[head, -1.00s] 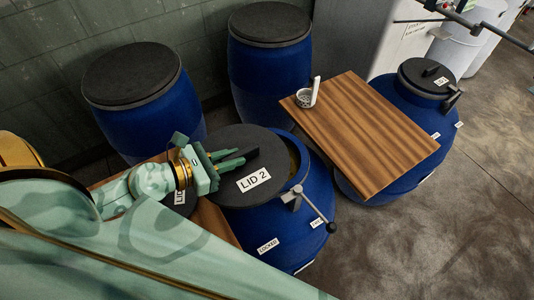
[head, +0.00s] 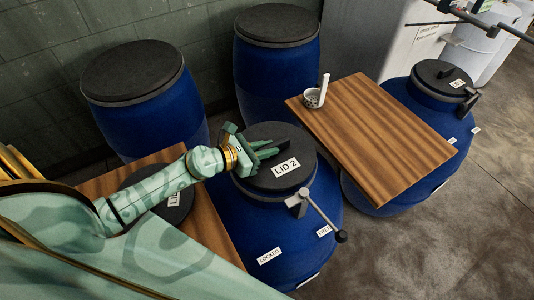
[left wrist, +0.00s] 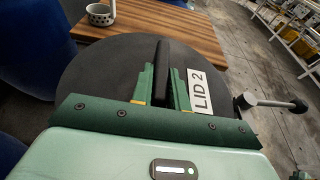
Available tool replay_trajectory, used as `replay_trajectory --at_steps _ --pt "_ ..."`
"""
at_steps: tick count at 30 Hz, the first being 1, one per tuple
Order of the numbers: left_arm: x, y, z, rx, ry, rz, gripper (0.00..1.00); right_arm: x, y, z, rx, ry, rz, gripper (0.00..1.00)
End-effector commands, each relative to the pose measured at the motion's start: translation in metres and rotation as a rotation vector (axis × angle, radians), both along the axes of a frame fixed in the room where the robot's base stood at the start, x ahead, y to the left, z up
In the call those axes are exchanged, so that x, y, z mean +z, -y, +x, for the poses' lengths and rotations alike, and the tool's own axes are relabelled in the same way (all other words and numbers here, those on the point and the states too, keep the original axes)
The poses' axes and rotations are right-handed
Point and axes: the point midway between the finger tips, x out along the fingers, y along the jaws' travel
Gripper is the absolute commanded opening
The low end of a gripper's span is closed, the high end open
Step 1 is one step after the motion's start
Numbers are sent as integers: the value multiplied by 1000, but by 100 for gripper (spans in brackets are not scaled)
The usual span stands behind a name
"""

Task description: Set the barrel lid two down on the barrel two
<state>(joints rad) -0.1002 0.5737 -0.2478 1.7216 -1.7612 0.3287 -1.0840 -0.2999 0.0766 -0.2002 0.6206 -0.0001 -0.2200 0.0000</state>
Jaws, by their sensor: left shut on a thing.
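The lid marked LID 2 (head: 288,180) is a black disc with a raised bar handle. It lies over the mouth of the blue barrel (head: 268,225), which has LOCKED and FREE labels and a lever on its rim. The lid looks level and roughly centred; I cannot tell whether it is fully seated. My left gripper (head: 268,153) is shut on the lid's handle. In the left wrist view the fingers (left wrist: 161,90) clasp the handle, and the lid (left wrist: 105,75) hides the barrel's mouth.
Another black lid (head: 178,205) lies on a wooden board (head: 212,225) at the left. A second board (head: 370,135) bears a speckled cup (head: 313,98). Two closed blue barrels (head: 150,110) (head: 277,75) stand behind. A lidded barrel (head: 435,125) stands at right.

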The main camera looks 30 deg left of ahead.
Motion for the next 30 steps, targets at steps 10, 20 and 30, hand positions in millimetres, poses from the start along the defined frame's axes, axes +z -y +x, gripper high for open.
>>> replay_trajectory --at_steps 10,20,30 --pt "-5 0 1 1 5 0 0 -5 3 -1 2 -2 -4 0" --pt "-16 -1 1 1 5 0 0 -15 4 -2 2 -6 -4 0" --pt "-17 -1 0 1 3 1 38 -15 4 -3 2 -7 -5 0"
